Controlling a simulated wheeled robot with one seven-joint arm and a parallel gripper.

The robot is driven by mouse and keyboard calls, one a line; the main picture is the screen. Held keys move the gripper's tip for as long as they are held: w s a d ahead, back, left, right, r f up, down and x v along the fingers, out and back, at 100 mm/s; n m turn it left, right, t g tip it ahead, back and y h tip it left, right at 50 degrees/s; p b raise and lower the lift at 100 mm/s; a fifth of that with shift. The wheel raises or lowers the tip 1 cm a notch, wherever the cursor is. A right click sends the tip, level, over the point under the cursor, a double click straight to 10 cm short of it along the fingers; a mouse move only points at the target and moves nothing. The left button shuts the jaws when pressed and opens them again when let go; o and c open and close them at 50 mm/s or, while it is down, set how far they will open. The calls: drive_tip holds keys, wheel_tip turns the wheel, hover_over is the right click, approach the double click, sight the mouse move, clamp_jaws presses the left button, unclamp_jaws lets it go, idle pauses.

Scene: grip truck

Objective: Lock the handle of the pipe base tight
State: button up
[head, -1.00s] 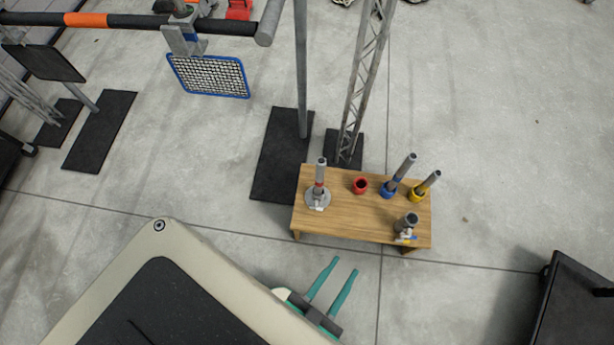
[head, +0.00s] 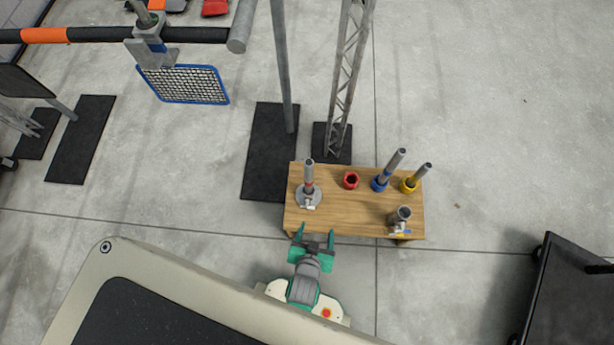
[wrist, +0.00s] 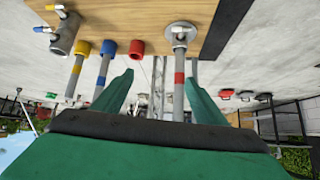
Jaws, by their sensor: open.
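A grey pipe base (head: 308,199) with a round flange stands at the left end of the wooden table (head: 346,216). A grey pipe with a red band (head: 309,173) rises upright from it. A small light handle (head: 310,206) shows on its near side; whether it is locked I cannot tell. My gripper (head: 314,232) is open and empty at the table's front edge, a little short of the base.
A red socket (head: 351,181), a blue socket with a pipe (head: 380,184) and a yellow socket with a pipe (head: 408,186) stand along the back. A truss mast (head: 345,90) rises behind.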

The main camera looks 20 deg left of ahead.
drive_tip(key=w+a+f+n+g, duration=0.1)
drive_tip(key=w+a+f+g, duration=0.4)
drive_tip(key=f, duration=0.5)
drive_tip(key=n+g+h, duration=0.1)
drive_tip(key=g, duration=0.3)
hover_over(307, 208)
drive_tip(key=f, duration=0.1)
wheel_tip(307, 208, down, 11)
drive_tip(key=shift+c, duration=0.6)
drive_tip(key=c, duration=0.9)
